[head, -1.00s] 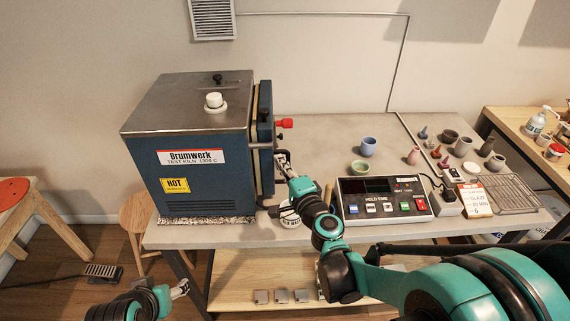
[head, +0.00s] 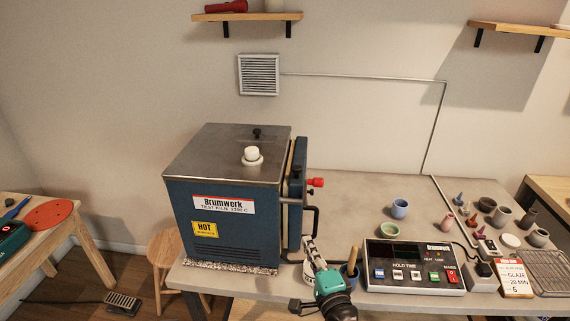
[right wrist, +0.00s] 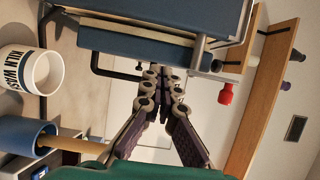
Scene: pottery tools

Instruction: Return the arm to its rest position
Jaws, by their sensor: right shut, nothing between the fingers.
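My right gripper (head: 309,241) is in the head view, in front of the kiln's right side near the black door handle (head: 315,219). Its fingers are shut and empty. In the right wrist view its closed fingers (right wrist: 163,75) lie close to the dark handle bar (right wrist: 96,58); I cannot tell if they touch it. The teal right arm comes up from the bottom edge. The blue kiln (head: 225,225) stands on the table with its door (head: 297,190) at its right side, apparently shut. My left gripper is out of the head view.
A white kiln wash cup (right wrist: 30,72) and a blue pot (head: 350,275) with a wooden handle stand close to the gripper. The controller box (head: 412,268) is to the right, with blue (head: 400,208) and green (head: 390,230) cups behind it. The table's back middle is clear.

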